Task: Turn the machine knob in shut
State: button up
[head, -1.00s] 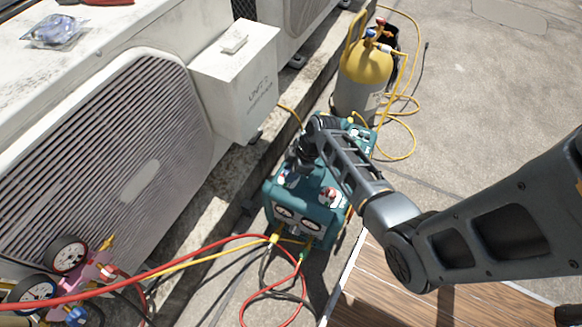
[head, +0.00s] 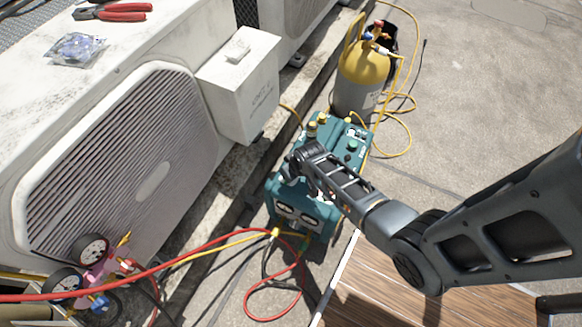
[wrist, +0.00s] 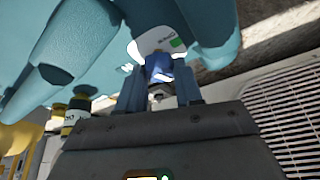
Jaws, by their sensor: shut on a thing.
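The teal recovery machine (head: 290,212) stands on the concrete beside the condenser, gauges at its near end. My gripper (head: 293,176) is down at its top, at the left side of the machine, mostly hidden by my own wrist in the head view. In the wrist view my gripper (wrist: 159,86) is shut on a blue knob (wrist: 158,66), one finger on each side. The knob sits in front of a white label with a green mark on the teal body. The knob's pointer and its exact angle cannot be read.
The condenser (head: 130,150) and its grey-white box (head: 240,95) rise close on the left. A yellow-topped cylinder (head: 365,65) stands behind the machine. Red and yellow hoses (head: 190,258) cross in front. A gauge manifold (head: 95,275) is at lower left. Open concrete lies right.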

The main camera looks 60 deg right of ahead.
jog(key=shift+a+m+g+h+p, duration=0.1)
jog(key=shift+m+g+h+p, duration=0.35)
jog(key=shift+m, duration=1.45)
jog(key=o, duration=1)
jog(key=shift+o, duration=0.2)
jog(key=p+v, duration=0.2)
jog(key=v, duration=0.5)
jog(key=shift+a+r+p, duration=0.2)
jog(key=shift+r+p, duration=0.15)
jog(key=shift+p, duration=0.05)
